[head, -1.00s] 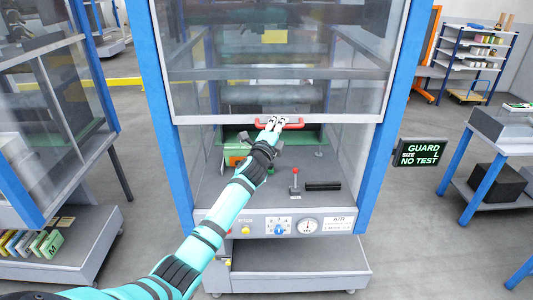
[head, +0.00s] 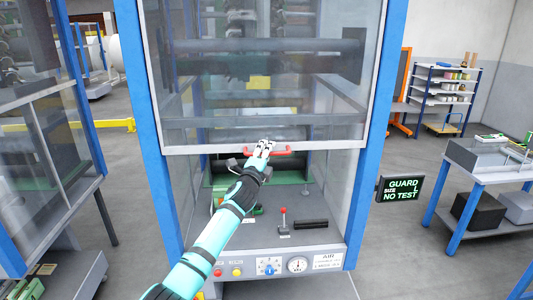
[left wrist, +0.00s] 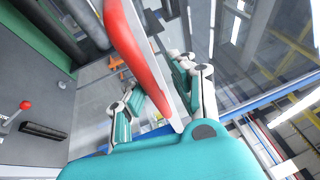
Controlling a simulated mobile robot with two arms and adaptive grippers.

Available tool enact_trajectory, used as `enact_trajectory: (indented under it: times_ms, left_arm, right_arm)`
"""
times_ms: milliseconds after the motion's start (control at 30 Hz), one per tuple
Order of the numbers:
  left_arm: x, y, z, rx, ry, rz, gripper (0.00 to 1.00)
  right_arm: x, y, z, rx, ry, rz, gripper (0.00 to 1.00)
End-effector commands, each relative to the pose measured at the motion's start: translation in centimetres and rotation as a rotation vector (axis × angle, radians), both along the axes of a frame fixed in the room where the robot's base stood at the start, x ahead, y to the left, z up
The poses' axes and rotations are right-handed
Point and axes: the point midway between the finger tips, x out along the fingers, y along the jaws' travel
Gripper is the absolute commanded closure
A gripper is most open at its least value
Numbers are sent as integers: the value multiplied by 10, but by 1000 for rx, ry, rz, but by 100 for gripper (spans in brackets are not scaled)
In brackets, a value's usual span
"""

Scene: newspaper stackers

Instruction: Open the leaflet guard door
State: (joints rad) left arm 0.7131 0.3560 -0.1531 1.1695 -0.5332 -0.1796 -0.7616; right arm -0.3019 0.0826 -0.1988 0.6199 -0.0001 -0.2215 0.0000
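The leaflet guard door (head: 215,134) is a clear panel in a grey frame on the blue-posted machine. A red handle (head: 283,152) runs along its bottom edge. My left gripper (head: 262,148) is at the left part of this handle. Below the door edge there is an open gap into the machine. My right gripper is not in view.
A console (head: 275,265) with knobs and a gauge is below the opening. A red-topped lever (head: 283,220) and a black bar (head: 310,224) are on the deck. A sign (head: 399,190) reads "GUARD SIZE L NO TEST". A table (head: 490,170) stands right; another machine stands left.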

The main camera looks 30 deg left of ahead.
Motion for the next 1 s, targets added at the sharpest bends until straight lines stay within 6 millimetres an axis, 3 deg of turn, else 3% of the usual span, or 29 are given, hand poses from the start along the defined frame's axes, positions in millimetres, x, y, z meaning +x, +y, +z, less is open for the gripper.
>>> enact_trajectory:
  times_ms: [100,533,1000]
  left_arm:
    - [0,-1,1,0,-3,-1,64]
    - [-9,-1,-2,0,0,1,64]
    - [-92,-14,-16,0,0,-1,64]
  right_arm:
    - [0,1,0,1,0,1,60]
    - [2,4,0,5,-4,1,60]
    - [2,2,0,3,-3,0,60]
